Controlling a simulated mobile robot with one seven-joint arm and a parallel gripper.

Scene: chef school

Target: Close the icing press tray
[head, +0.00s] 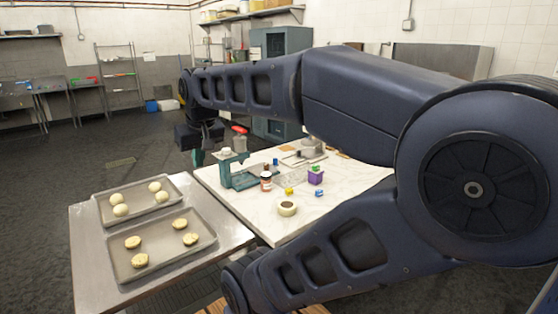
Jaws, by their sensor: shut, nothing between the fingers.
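The icing press (238,172) is a teal frame on the white marble-topped table, with a pale round piece on its top left. A red-topped part (240,138) stands at its back. Its tray is too small in the head view to tell how far it is open. My gripper (198,158) hangs below my dark wrist, just left of the press and near the table's left edge. It is small in the picture, shut and empty. I cannot tell whether it touches the press.
A brown jar (266,181), a tape-like ring (287,208), a purple box (315,176) and small coloured cubes stand right of the press. Two trays (122,265) of dough pieces lie on the metal table (85,250) at left. Open floor (60,170) lies beyond.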

